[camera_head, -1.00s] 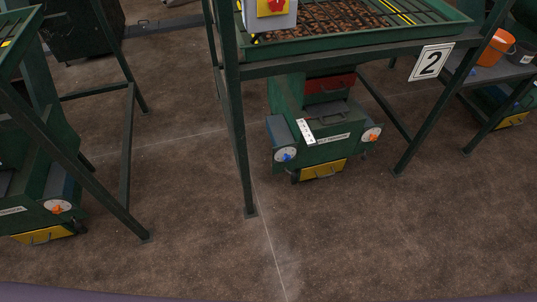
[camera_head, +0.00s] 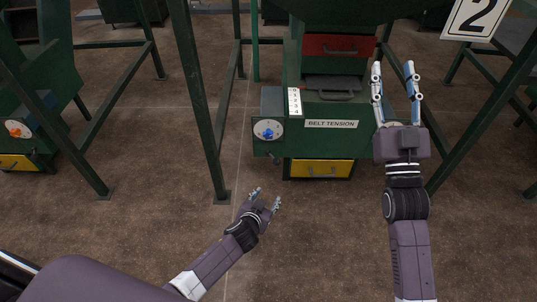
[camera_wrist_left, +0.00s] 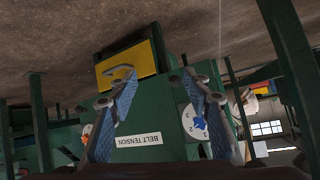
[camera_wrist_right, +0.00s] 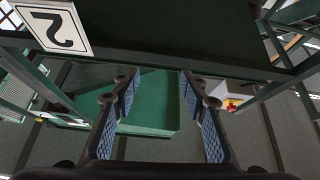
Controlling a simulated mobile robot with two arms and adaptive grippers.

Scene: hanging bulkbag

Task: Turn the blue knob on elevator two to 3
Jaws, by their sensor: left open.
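The blue knob (camera_head: 267,131) sits on a white dial at the left front of the green elevator two (camera_head: 330,145), left of the "BELT TENSION" label. The knob also shows in the left wrist view (camera_wrist_left: 199,122), partly behind a finger; its exact setting is too small to read. My left gripper (camera_head: 266,197) is open and empty, below and in front of the dial, apart from it. My right gripper (camera_head: 393,68) is open and empty, raised in front of the machine's right side, hiding the right dial in the head view.
A "2" sign (camera_head: 477,18) hangs at the upper right. Green frame legs (camera_head: 203,110) stand left and right of the machine. A yellow drawer (camera_head: 321,168) is at its bottom front. Another machine with an orange knob (camera_head: 17,129) stands at far left. The floor in front is clear.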

